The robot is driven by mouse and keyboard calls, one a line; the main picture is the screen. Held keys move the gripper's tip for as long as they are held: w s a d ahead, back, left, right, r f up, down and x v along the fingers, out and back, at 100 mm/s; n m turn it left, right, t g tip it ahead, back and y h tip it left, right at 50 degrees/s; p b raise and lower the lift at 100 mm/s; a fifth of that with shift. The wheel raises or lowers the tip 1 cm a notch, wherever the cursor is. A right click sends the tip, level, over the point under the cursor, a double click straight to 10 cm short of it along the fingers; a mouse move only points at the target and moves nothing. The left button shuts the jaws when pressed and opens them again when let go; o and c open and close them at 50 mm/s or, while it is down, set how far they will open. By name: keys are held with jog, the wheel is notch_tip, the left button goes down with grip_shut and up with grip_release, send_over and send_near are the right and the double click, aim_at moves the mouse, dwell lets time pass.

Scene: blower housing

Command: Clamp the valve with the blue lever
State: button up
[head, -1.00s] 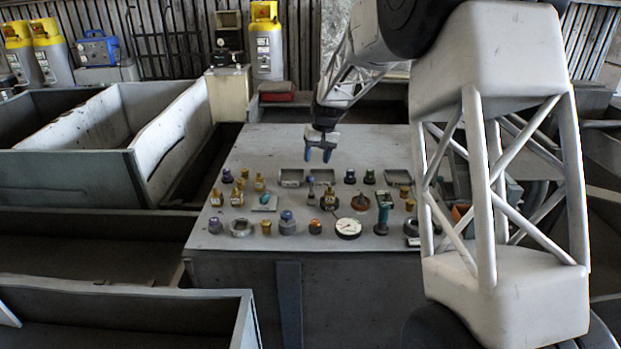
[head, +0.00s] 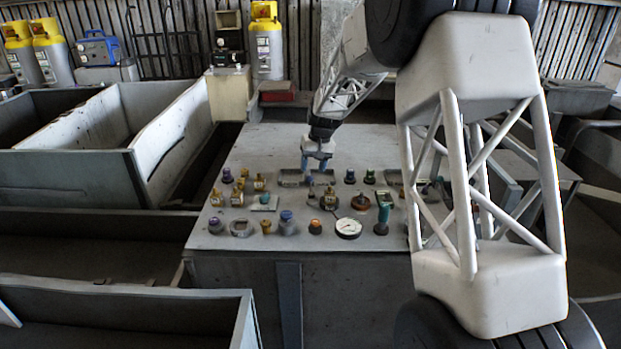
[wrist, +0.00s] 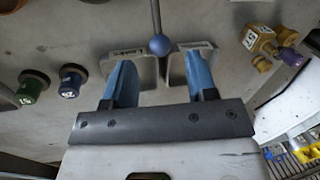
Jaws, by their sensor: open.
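The blue lever shows in the wrist view as a blue ball (wrist: 160,46) on a thin grey rod. In the head view its blue top (head: 311,181) stands near the middle of the bench; its valve body is too small to make out clearly. My gripper (head: 314,168) is open and points down just behind the lever. In the wrist view, the blue fingers of my gripper (wrist: 160,65) stand on either side of the gap in which the ball appears, near the tips. Nothing is held. I cannot tell the exact height between tips and ball.
Grey brackets (wrist: 128,66) lie close by the fingers. A blue-topped knob (head: 350,176) and a green knob (head: 369,176) stand to the right, brass valves (head: 259,183) to the left. A white gauge (head: 348,228) and several other fittings crowd the bench front. The bench's back is clear.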

aim_at(310, 177)
jog(key=shift+s+a+f, duration=0.1)
jog(key=shift+a+f, duration=0.1)
jog(key=shift+f, duration=0.95)
jog(key=shift+a+f, duration=0.2)
jog(key=shift+f, duration=0.95)
jog(key=shift+c, duration=0.4)
grip_shut()
